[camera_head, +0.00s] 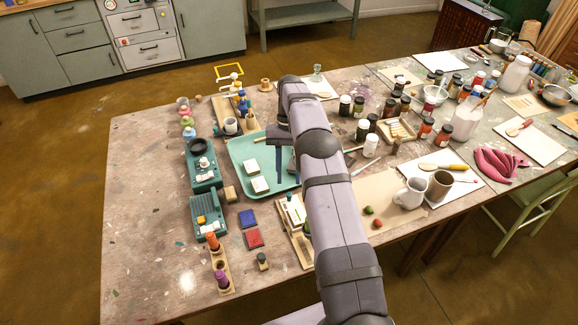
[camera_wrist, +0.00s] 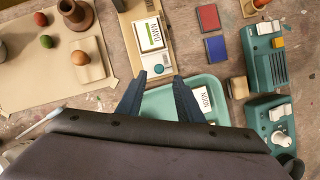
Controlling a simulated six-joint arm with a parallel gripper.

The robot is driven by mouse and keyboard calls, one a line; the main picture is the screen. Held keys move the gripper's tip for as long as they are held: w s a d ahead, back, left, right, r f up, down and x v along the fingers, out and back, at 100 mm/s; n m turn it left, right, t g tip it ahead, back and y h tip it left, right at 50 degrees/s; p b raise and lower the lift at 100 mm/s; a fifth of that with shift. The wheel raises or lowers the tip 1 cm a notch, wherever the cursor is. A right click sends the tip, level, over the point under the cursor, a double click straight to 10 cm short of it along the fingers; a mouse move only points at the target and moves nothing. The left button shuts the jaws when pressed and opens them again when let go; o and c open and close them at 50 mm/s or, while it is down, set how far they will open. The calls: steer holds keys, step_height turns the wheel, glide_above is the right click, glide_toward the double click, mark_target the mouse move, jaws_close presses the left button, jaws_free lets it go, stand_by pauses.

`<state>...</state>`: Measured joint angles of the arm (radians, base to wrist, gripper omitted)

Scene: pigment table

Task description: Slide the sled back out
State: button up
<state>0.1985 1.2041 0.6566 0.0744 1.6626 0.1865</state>
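A wooden board device (camera_head: 297,232) stands near the table's front edge, partly hidden by my arm in the head view. I take this card holder to be the sled. A small round teal knob (camera_wrist: 158,69) shows at the device's lower end. My gripper (camera_wrist: 159,78) is open, with its two dark fingers apart on either side of the knob's end. I cannot tell its height above it. In the head view the gripper (camera_head: 286,160) hangs over the teal tray's right side.
The teal tray (camera_head: 237,150) holds white blocks and lies beside the device. Blue (camera_head: 247,218) and red (camera_head: 254,238) pads lie to the left, with teal machines (camera_head: 205,172) beyond.

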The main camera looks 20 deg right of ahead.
steer(key=shift+v, duration=1.55)
steer(key=shift+r, duration=0.1)
